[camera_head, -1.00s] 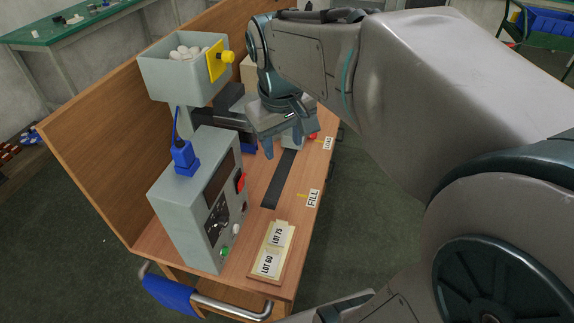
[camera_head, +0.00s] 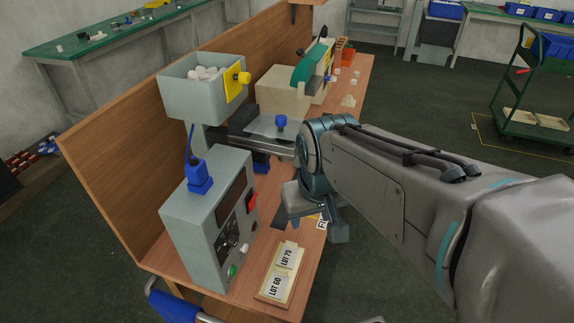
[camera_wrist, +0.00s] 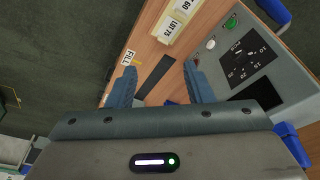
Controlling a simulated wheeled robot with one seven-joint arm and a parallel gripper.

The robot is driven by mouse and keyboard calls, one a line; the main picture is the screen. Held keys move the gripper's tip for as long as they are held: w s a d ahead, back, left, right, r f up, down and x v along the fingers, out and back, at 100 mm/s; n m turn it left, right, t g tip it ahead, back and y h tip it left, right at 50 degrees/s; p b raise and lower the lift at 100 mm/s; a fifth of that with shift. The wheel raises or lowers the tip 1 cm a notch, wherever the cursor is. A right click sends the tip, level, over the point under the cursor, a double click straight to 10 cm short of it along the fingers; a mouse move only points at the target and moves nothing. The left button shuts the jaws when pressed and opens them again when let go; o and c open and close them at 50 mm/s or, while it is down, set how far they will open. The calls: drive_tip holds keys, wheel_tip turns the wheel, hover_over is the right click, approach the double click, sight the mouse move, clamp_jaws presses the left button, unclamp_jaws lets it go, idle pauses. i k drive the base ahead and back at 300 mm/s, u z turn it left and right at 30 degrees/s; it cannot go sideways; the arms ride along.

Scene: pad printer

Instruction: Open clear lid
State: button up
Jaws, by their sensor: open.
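The clear lid (camera_head: 262,127) is a flat see-through plate over the dark machine part behind the arm in the head view. A blue knob (camera_head: 281,122) stands upright near its right end. The lid appears to lie flat. My gripper (camera_head: 315,226) is open and empty, in front of the lid and nearer the camera, by the table's right edge. In the wrist view my gripper (camera_wrist: 160,68) points down at the table, its two blue fingers apart on either side of a dark strip (camera_wrist: 153,76). The lid is not seen in that view.
A grey control box (camera_head: 187,218) with a blue plug stands left of my gripper. A hopper (camera_head: 176,95) of white pieces rises behind it. The lot-label board (camera_head: 264,297) lies at the front. A beige machine with a green guard (camera_head: 306,66) stands farther back.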

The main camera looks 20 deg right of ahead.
sight(281, 120)
drive_tip(key=u, duration=0.05)
drive_tip(key=k, duration=1.15)
drive_tip(key=z, duration=0.95)
drive_tip(key=i, duration=1.4)
drive_tip(key=u, duration=0.5)
